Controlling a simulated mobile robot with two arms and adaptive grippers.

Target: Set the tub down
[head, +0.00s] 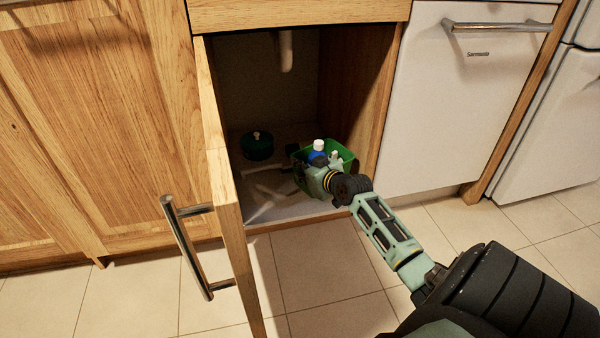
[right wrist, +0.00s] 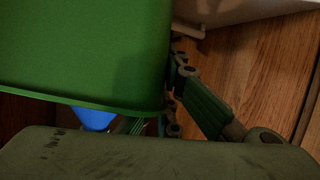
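The green tub (head: 345,151) is inside the open cabinet, near its right wall. A blue bottle with a white cap (head: 318,146) stands in it with another white-topped item (head: 335,157). My right gripper (head: 309,174) is at the tub's near left side, and its arm partly hides the tub. In the right wrist view the tub's green wall (right wrist: 85,50) fills the upper left. The fingers (right wrist: 172,100) are at its rim and appear closed on it. I cannot tell whether the tub's base touches the cabinet floor. My left gripper is not in view.
The cabinet door (head: 228,210) stands open at the left, with a metal handle (head: 190,245). A dark green round container (head: 257,146) is at the back left of the cabinet floor (head: 285,210). Pale pipe-like pieces lie left of the tub. A drain pipe (head: 286,50) hangs above.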

